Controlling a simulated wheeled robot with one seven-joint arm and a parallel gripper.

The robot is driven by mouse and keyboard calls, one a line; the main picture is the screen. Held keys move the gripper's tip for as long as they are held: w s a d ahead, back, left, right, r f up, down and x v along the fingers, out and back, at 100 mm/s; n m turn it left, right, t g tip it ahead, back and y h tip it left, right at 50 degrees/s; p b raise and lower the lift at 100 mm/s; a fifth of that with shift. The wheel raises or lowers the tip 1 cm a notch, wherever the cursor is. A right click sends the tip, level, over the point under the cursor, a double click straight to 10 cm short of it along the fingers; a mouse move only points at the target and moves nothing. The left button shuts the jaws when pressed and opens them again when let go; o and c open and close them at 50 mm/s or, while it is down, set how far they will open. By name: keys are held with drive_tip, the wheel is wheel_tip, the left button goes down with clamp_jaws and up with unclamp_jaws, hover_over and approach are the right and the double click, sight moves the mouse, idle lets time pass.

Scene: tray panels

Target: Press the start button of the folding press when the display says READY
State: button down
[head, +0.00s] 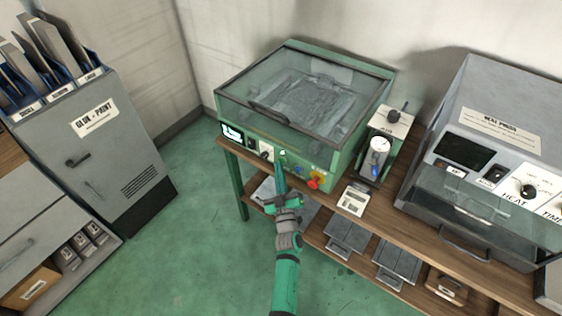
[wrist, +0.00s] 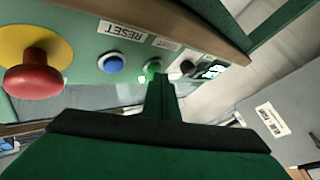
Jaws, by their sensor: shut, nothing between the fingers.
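The folding press (head: 345,142) is a green machine with a closed clear lid, on a wooden bench. Its small lit display (head: 231,133) is at the left of the front panel; it also shows in the wrist view (wrist: 213,71), but I cannot read its text. The green start button (wrist: 152,66) sits between a blue RESET button (wrist: 110,63) and a dark knob (wrist: 188,68). My gripper (head: 281,160) is shut and empty, with its fingertips (wrist: 158,80) right at the green button. The fingers partly cover that spot, and I cannot tell whether they touch it.
A red mushroom button (wrist: 35,75) on a yellow plate is on the same panel. A grey cabinet (head: 110,150) is at the left. The green floor between is clear.

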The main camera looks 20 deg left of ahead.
drive_tip(key=shift+w, duration=0.45)
idle(0.6)
drive_tip(key=shift+s, duration=0.15)
drive_tip(key=shift+s+a, duration=0.2)
drive_tip(key=shift+s, duration=0.6)
drive_tip(key=shift+s+a, duration=0.1)
drive_tip(key=s, duration=0.1)
drive_tip(key=s+a, duration=0.1)
drive_tip(key=s, duration=0.2)
drive_tip(key=shift+s+a, duration=0.3)
drive_tip(key=shift+a, duration=0.05)
drive_tip(key=shift+w, duration=0.15)
idle(0.3)
